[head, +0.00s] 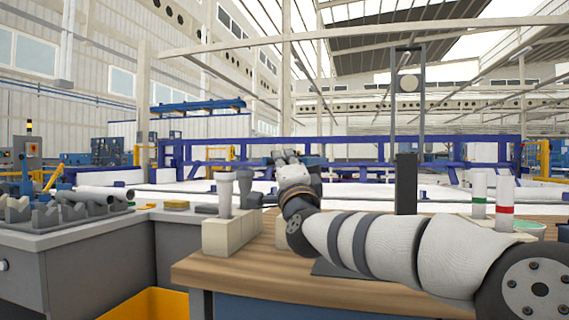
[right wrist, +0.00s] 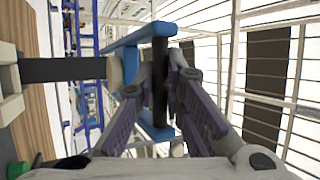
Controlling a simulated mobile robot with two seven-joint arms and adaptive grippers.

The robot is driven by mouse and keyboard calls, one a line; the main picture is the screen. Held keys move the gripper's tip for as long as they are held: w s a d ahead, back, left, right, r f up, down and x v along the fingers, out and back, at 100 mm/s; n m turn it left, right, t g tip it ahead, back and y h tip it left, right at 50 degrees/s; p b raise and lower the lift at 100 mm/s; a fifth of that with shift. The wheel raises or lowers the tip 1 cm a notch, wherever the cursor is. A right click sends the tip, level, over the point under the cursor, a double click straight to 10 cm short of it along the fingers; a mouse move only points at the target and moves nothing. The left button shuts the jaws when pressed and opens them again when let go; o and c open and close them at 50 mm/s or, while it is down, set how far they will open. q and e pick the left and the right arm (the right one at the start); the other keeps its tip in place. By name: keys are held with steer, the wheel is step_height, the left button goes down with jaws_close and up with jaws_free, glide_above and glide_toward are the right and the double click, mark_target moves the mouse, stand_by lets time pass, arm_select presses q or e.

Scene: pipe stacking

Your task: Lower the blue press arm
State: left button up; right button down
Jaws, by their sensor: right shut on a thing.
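In the right wrist view, the blue press arm (right wrist: 130,42) is a blue fork with a dark crossbar (right wrist: 160,85) between its two sides. It joins a dark post (right wrist: 62,69) on the left of that view. My right gripper (right wrist: 167,72) is shut on the crossbar, with its fingers on either side of it. In the head view my right gripper (head: 286,157) is small and far out over the wooden table (head: 225,272), and its own wrist hides most of the press arm there. My left gripper is not in view.
Pale blocks with grey pegs (head: 225,195) stand on the table left of my right arm. A dark upright post (head: 406,183) and white tubes with green (head: 479,195) and red (head: 504,195) bands stand to the right. A grey bench (head: 95,245) holds pipes (head: 105,192) at left.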

steer(key=c, duration=1.7)
jaws_free()
steer(key=shift+w+f, duration=0.2)
steer(key=shift+f, duration=0.1)
steer(key=shift+o, duration=0.2)
steer(key=shift+s, duration=0.2)
steer(key=v, duration=1.1)
steer(key=shift+s, duration=0.4)
steer(key=shift+d+f, duration=0.1)
steer(key=shift+d, duration=0.05)
